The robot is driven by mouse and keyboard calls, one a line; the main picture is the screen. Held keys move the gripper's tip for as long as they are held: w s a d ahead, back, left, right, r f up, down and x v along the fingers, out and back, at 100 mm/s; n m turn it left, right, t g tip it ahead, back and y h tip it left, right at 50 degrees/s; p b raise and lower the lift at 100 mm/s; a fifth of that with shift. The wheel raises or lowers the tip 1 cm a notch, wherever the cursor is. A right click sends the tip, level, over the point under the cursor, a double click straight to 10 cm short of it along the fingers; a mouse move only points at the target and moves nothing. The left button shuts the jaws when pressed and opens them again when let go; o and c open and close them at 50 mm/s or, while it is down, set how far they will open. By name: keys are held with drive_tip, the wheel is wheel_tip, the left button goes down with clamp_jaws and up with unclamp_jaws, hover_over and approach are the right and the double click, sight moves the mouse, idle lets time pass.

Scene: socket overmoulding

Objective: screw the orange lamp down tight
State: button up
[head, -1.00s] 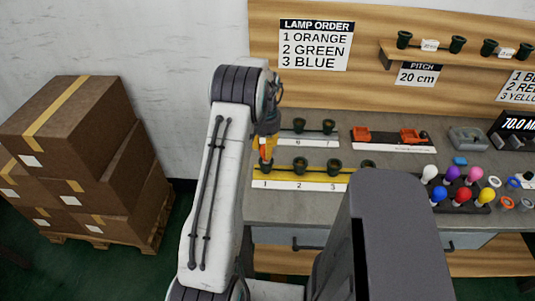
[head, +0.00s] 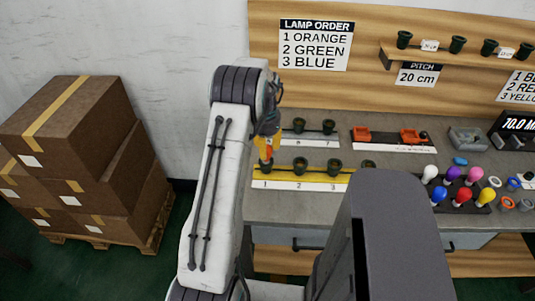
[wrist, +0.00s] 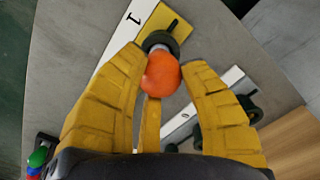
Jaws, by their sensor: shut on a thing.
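The orange lamp (wrist: 161,74) sits between the yellow fingers of my gripper (wrist: 160,84) in the wrist view, with the fingers closed around its bulb. Its pale base enters the dark ring of the socket (wrist: 160,38) by the number 1 on the strip; how deep its thread sits cannot be told. In the head view my gripper (head: 267,150) is over the left end of the yellow-and-white socket strip (head: 309,177), at position 1.
Sockets 2 (head: 300,164) and 3 (head: 333,168) to the right look empty. Behind is another socket row (head: 328,127). Coloured lamps (head: 463,188) stand in a dark rack at right. A sign (head: 315,45) lists orange, green, blue. Boxes (head: 80,150) are stacked at left.

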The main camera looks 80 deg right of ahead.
drive_tip(key=shift+m, duration=0.3)
drive_tip(key=m, duration=0.4)
idle(0.3)
drive_tip(key=shift+f+m, duration=0.1)
drive_tip(key=shift+m, duration=2.3)
drive_tip(key=o, duration=1)
